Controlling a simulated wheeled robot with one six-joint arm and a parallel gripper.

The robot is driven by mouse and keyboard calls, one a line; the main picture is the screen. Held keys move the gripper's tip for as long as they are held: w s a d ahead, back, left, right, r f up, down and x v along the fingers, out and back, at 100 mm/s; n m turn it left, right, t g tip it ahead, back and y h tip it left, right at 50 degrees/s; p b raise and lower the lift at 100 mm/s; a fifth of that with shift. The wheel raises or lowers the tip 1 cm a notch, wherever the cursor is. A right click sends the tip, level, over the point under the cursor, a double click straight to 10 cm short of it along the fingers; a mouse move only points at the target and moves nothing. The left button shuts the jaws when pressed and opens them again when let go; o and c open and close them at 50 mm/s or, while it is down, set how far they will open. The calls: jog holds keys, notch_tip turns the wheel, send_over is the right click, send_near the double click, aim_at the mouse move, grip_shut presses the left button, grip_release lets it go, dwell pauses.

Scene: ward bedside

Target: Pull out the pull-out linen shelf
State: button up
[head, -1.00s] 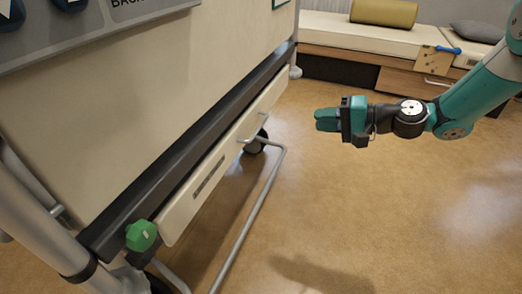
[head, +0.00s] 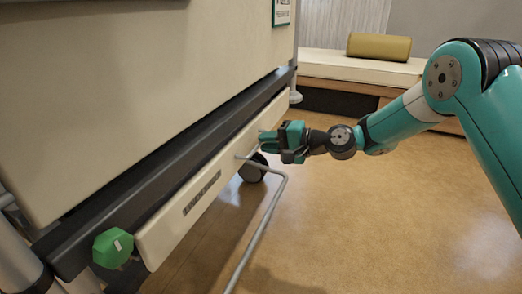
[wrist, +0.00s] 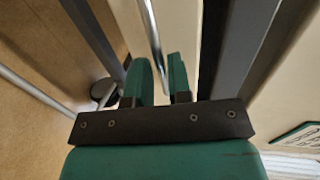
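The pull-out linen shelf (head: 205,180) is a long cream front with a dark label, set under the dark rail of the bed end. It looks pushed in. Its metal bar handle (head: 246,157) is on the right half of the front; it also shows in the wrist view (wrist: 153,40). My gripper (head: 262,137) is at the shelf front by the handle. In the wrist view, its two green fingers (wrist: 161,78) stand apart, with the bar running into the gap between them. I cannot tell whether either finger touches the bar.
A green knob (head: 113,248) sits at the left end of the shelf. A grey tube frame (head: 265,220) and a caster (head: 252,168) are below the handle. A bench with a rolled cushion (head: 379,47) stands at the back. The floor (head: 390,230) to the right is clear.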

jog(key=shift+x, duration=1.1)
grip_shut()
